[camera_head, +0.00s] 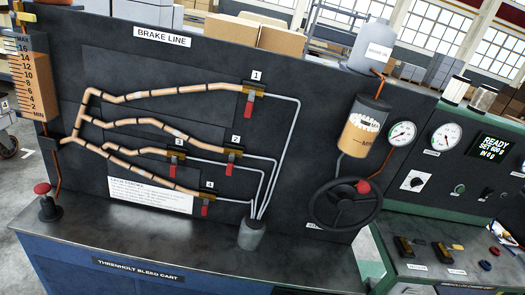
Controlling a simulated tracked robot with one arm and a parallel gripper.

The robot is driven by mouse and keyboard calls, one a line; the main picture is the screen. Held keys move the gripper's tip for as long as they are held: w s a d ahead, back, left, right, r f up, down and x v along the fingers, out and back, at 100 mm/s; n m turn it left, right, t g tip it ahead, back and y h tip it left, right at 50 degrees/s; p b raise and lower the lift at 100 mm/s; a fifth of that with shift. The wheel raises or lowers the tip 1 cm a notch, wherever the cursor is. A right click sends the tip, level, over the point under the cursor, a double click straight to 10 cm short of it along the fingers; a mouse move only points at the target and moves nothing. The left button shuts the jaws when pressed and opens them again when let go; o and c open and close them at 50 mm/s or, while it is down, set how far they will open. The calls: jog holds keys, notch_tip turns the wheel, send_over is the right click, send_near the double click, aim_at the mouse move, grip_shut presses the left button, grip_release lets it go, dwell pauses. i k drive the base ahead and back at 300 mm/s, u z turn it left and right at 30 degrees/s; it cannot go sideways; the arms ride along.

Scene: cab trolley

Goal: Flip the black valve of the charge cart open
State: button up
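The charge cart appears to be the dark green unit at the right (380,262), cut off by the right edge. Two dark valve-like parts (405,248) and (442,253) sit on its top, each with a small white label in front. Which of them is the black valve, and whether it is open or shut, I cannot tell at this size. A black knob on a white plate (415,182) is on the cart's upright panel. My gripper is not in view.
The blue Threnholt bleed cart (140,275) fills the left and middle, with brake line pipes, red-handled valves (249,105) and a black handwheel (347,204).

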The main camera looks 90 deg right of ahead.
aim_at(416, 241)
jog(key=z, duration=0.5)
jog(key=i, duration=0.1)
jog(key=z, duration=2.95)
jog(key=k, duration=0.9)
jog(key=z, duration=0.2)
jog(key=i, duration=0.9)
jog(key=u, duration=0.1)
